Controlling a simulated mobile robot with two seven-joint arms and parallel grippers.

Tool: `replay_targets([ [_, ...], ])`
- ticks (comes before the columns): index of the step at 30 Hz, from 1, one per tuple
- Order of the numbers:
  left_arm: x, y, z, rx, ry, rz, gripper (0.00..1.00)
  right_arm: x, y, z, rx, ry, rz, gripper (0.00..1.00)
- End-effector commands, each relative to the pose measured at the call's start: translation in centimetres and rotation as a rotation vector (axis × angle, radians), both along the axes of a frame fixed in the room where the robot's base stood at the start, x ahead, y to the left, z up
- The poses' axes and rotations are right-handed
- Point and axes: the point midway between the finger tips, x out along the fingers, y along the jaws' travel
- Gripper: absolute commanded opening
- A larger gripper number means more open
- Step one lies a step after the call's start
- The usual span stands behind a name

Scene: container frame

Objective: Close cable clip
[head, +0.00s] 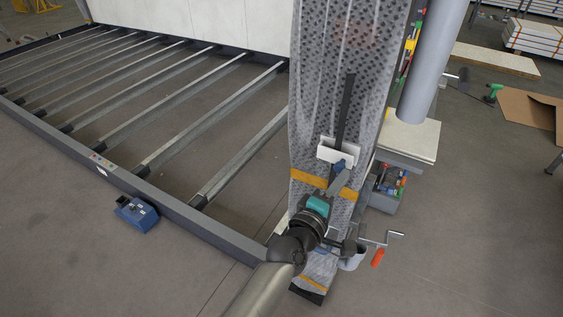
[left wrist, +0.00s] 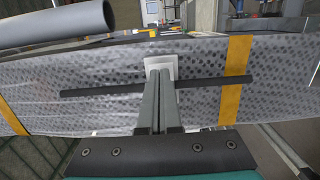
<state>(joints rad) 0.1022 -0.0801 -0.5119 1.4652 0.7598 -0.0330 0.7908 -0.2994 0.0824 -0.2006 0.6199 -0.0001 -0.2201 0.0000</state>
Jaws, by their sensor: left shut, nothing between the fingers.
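The white cable clip (head: 338,151) sits on the patterned grey wrapped panel (head: 345,45), around or over a black cable (head: 346,105). In the left wrist view the clip (left wrist: 166,62) shows just beyond my fingertips, and the cable (left wrist: 95,89) runs out on both sides of it. My left gripper (head: 343,166) is at the clip, its fingers together with nothing between them. In the left wrist view the fingertips (left wrist: 163,78) overlap the clip's lower part and hide some of it. I cannot tell whether the clip is latched. My right gripper is out of view.
A thick grey cylinder (head: 432,65) stands right of the panel. A tool bin (head: 384,195) and a board (head: 410,136) are beside it. A metal frame with crossbars (head: 130,125) lies to the left, with a blue box (head: 136,213) on the floor.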

Motion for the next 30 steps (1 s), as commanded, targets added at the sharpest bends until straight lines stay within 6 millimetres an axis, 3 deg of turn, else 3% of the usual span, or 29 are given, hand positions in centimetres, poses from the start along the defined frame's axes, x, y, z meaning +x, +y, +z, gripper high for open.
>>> replay_targets([
  [14,-0.7,0.0,0.1,-0.003,0.001,-0.007,0.00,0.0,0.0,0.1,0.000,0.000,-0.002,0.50],
  [20,-3.1,1.7,0.0,0.000,0.001,-0.004,0.00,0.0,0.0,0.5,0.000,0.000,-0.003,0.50],
  [30,-9.0,5.3,-0.1,0.000,0.002,-0.004,0.00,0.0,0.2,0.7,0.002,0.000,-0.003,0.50],
])
